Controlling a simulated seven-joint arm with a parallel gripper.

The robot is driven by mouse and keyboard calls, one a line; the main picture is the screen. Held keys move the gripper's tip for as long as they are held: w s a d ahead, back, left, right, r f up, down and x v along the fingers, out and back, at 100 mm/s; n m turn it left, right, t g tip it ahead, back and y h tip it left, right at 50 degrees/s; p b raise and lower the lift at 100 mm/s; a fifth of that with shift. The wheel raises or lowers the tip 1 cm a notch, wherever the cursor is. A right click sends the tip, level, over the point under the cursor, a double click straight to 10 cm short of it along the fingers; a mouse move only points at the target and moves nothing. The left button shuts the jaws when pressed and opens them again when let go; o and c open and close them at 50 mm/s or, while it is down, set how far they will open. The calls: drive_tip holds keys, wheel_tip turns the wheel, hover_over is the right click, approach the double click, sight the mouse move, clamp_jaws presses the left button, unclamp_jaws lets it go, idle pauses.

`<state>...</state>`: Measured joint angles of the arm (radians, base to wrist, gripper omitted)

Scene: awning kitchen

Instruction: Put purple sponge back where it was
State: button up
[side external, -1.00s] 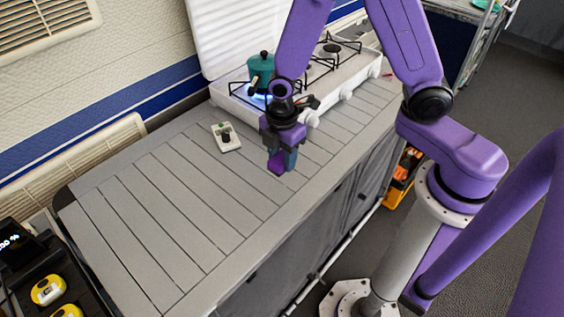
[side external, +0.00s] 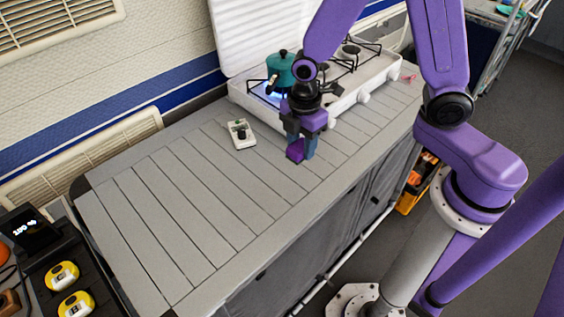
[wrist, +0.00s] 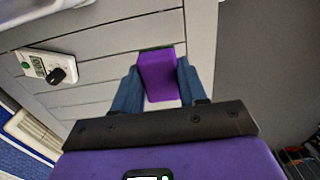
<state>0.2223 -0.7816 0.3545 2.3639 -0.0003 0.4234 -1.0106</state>
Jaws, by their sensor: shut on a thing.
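The purple sponge (side external: 295,153) is held between my gripper's blue fingers (side external: 302,148) over the grey slatted counter, in front of the stove. In the wrist view the sponge (wrist: 157,76) sits between the two fingertips (wrist: 160,82), with its far end sticking out a little past them. My gripper is shut on it and points down. I cannot tell whether the sponge's lower end touches the counter.
A white stove (side external: 345,95) with a teal pot (side external: 281,70) over a blue flame stands behind my gripper. A small white device with a black knob (side external: 241,134) lies to the left. The counter's left part (side external: 170,220) is clear. Yellow tape measures (side external: 62,275) sit at lower left.

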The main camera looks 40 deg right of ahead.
wheel_tip(320, 180, up, 4)
drive_tip(key=s+d+f, duration=0.1)
drive_tip(key=d, duration=0.2)
hover_over(266, 156)
drive_tip(key=f, duration=0.8)
drive_tip(key=shift+s+d+f, duration=0.1)
drive_tip(key=shift+s+f, duration=0.1)
drive_tip(key=shift+f, duration=0.05)
drive_tip(key=shift+w+f, duration=0.15)
drive_tip(key=shift+f, duration=0.05)
drive_tip(key=shift+w+f, duration=0.15)
drive_tip(key=shift+f, duration=1.55)
drive_tip(key=o, duration=1)
drive_tip(key=shift+f, duration=0.15)
